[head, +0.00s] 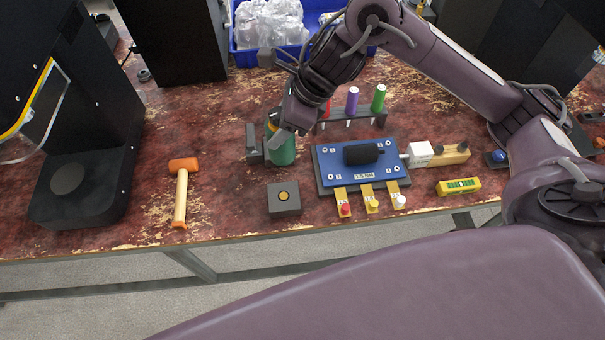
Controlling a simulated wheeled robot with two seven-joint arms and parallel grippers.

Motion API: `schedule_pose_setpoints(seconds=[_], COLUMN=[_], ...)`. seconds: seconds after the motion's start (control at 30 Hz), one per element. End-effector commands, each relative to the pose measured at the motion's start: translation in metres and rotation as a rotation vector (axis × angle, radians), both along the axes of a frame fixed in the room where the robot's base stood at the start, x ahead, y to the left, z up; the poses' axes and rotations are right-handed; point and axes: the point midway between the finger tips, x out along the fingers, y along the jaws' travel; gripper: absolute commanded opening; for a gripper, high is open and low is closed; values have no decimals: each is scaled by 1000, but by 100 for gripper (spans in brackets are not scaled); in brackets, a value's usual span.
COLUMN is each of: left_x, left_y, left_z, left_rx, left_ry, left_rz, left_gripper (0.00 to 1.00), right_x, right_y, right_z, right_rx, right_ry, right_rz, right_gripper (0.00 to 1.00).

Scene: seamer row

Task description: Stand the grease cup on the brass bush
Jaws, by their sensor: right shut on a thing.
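The green cup (284,152), which I take for the grease cup, is upright just behind the grey block. My right gripper (280,128) comes down over its top and is shut on it; the fingers hide part of the upper end. I cannot tell whether the cup's base touches the table or its dark holder. The brass bush (284,196) shows as a small round brass spot on top of the square grey block (284,208), nearer the front edge. The cup is behind the bush, apart from it. My left gripper is out of view.
A dark grey bracket (253,146) stands at the cup's left. A blue fixture plate (332,165) with coloured knobs lies to the right. An orange-headed mallet (181,186) lies left. Screwdrivers (352,100) stand in a rack behind. Bare table lies between mallet and block.

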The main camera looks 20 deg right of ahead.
Motion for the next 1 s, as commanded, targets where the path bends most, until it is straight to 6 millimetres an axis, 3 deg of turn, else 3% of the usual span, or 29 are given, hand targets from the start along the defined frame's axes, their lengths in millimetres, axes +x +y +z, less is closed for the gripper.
schedule_pose_setpoints(seconds=[0.33,0.53,0.7,1.0], left_x=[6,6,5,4], left_y=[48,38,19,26], left_z=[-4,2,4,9], left_rx=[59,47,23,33], left_ry=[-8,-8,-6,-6], left_rz=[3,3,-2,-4], left_gripper=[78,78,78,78], right_x=[-3,-2,0,0], right_y=[1,1,2,2], right_z=[-81,-128,-148,-186], right_rx=[2,2,1,3], right_ry=[13,10,3,5], right_rz=[-3,-2,-2,-1], right_gripper=[7,7,7,7])
